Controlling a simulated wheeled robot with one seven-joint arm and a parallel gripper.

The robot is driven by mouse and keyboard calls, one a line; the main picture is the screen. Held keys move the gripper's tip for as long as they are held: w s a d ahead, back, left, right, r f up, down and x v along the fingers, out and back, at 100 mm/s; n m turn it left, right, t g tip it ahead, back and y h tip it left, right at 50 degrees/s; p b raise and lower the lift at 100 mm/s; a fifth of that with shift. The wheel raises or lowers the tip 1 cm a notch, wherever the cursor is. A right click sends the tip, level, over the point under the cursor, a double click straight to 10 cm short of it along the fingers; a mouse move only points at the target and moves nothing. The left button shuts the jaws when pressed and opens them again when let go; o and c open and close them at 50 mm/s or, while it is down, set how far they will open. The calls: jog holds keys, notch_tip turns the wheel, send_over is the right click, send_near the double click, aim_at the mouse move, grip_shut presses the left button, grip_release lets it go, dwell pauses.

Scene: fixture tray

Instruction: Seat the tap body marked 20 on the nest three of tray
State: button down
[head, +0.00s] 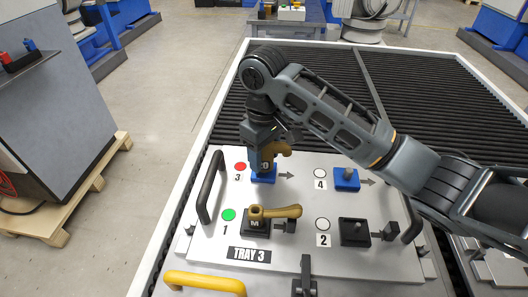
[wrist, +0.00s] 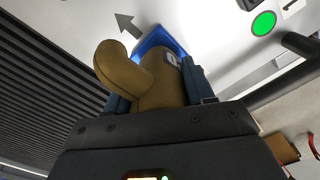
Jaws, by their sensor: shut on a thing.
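The brass tap body marked 20 (head: 275,150) is in my gripper (head: 262,158), over the blue nest three (head: 262,178) of the white tray (head: 190,245). In the wrist view the tap body (wrist: 150,82) stands between the two fingers of my gripper (wrist: 158,92), its spout bent to the left, with blue nest (wrist: 150,40) behind it. My gripper is shut on it. The tap's lower end is hidden, so I cannot tell whether it is fully down in the nest. The lamp beside the 3 is red (head: 240,167).
A brass tap body marked M (head: 275,212) sits on black nest one, beside a green lamp (head: 229,214). Blue nest four (head: 346,179) and black nest two (head: 354,232) hold no tap body. A dark handle (head: 210,187) stands at the tray's left; a yellow handle (head: 204,283) is in front.

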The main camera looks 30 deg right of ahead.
jog(key=shift+f, duration=0.7)
jog(key=shift+c, duration=1.6)
grip_release()
notch_tip(320, 180, up, 7)
jog(key=shift+f, duration=0.15)
jog(key=shift+r+p, duration=0.3)
jog(key=shift+r, duration=0.25)
